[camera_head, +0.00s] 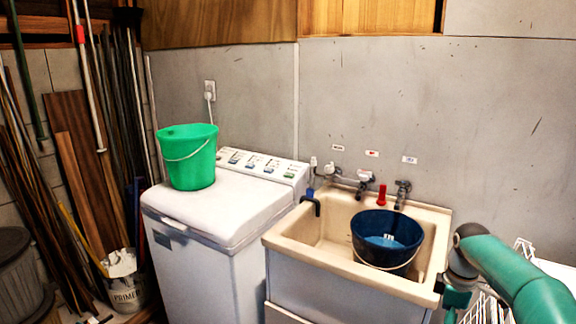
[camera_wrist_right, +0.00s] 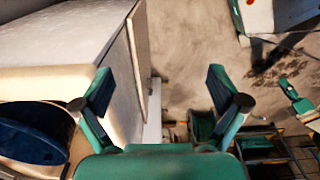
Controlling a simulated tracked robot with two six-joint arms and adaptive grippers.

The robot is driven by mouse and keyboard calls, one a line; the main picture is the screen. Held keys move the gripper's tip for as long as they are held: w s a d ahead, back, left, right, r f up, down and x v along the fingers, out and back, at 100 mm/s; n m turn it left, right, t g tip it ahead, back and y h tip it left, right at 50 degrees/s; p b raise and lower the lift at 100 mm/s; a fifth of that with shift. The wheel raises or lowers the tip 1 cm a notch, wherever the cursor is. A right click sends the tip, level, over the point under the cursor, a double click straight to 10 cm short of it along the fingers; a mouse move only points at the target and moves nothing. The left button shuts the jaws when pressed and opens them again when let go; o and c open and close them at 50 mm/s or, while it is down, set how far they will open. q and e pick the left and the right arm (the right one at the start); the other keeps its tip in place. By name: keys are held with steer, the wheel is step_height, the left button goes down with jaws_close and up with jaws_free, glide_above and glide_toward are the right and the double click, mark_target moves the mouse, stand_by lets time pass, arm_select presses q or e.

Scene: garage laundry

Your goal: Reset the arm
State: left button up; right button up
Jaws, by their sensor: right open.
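My right arm (camera_head: 518,278), teal with a dark grey joint, comes in from the right edge in the head view. Its elbow-like bend stands beside the right rim of the sink, and the hand below it is mostly cut off by the bottom edge. In the right wrist view my right gripper (camera_wrist_right: 160,88) has its two dark-padded fingers spread wide with nothing between them. It points down past the side of the sink, with bare floor behind the gap. My left gripper does not show in the head view.
A beige sink (camera_head: 322,240) holds a dark blue bucket (camera_head: 378,252). A green bucket (camera_head: 188,170) stands on the white washing machine (camera_head: 215,214). A white wire rack (camera_head: 484,306) is close to my right arm.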

steer(key=s+a+f+g+y, duration=0.1)
steer(key=s+a+f+g, duration=0.1)
steer(key=s+a+f, duration=0.6)
steer(key=s+a+f+g+y, duration=0.15)
steer(key=s+a+f, duration=0.25)
steer(key=f, duration=0.7)
steer(key=s+a+f+m+t, duration=0.2)
steer(key=s+a+f+m, duration=0.2)
steer(key=s+a+m, duration=0.2)
steer(key=s+a+f+m+t+y, duration=0.1)
steer(key=s+a+f+m, duration=0.4)
steer(key=s, duration=0.5)
steer(key=m+t, duration=0.1)
steer(key=m, duration=0.1)
steer(key=shift+s+a+f+m, duration=0.15)
steer(key=shift+s+a+m, duration=0.1)
steer(key=shift+a+m, duration=0.15)
steer(key=shift+y, duration=0.25)
